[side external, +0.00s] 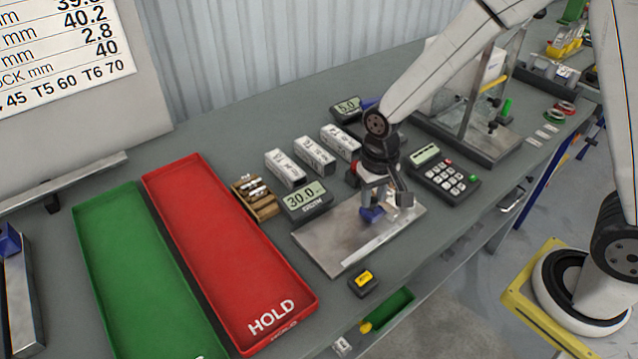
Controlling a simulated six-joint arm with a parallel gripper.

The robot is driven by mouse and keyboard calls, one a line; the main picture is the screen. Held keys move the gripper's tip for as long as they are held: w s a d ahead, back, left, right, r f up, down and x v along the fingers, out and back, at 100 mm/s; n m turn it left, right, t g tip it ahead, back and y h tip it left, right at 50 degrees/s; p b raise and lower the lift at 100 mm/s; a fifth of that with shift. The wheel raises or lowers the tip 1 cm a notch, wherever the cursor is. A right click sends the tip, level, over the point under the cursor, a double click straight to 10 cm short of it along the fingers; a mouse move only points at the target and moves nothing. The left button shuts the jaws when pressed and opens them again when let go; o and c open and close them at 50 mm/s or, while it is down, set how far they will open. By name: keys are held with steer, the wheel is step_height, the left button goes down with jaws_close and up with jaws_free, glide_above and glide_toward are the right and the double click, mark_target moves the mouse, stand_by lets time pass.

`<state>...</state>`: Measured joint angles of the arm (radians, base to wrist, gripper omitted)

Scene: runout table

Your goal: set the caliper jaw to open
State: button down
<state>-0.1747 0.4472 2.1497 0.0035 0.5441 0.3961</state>
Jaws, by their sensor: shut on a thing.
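The caliper station is a flat metal plate (322,246) on the bench with a pale rail (375,243) along its front side. A grey readout (305,199) behind the plate shows 30.0. My gripper (384,208) points down over the right part of the plate, shut on what looks like the caliper jaw, which its fingers largely hide. A small blue piece (372,214) is low at the fingers' left side; whether it is part of the jaw I cannot tell.
A red HOLD tray (215,240) and a green tray (135,270) lie to the left. Several pale blocks (314,156) and a wooden rack (256,200) stand behind the plate. A keypad (446,180) sits close right, and a small black box with a yellow top (364,281) in front.

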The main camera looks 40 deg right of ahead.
steer(key=shift+a, duration=0.1)
stand_by(0.6)
steer(key=shift+a, duration=2.95)
steer(key=shift+c, duration=2)
jaws_free()
steer(key=shift+r, duration=0.15)
step_height(320, 180, up, 8)
steer(key=shift+f, duration=0.25)
steer(key=shift+d, duration=0.15)
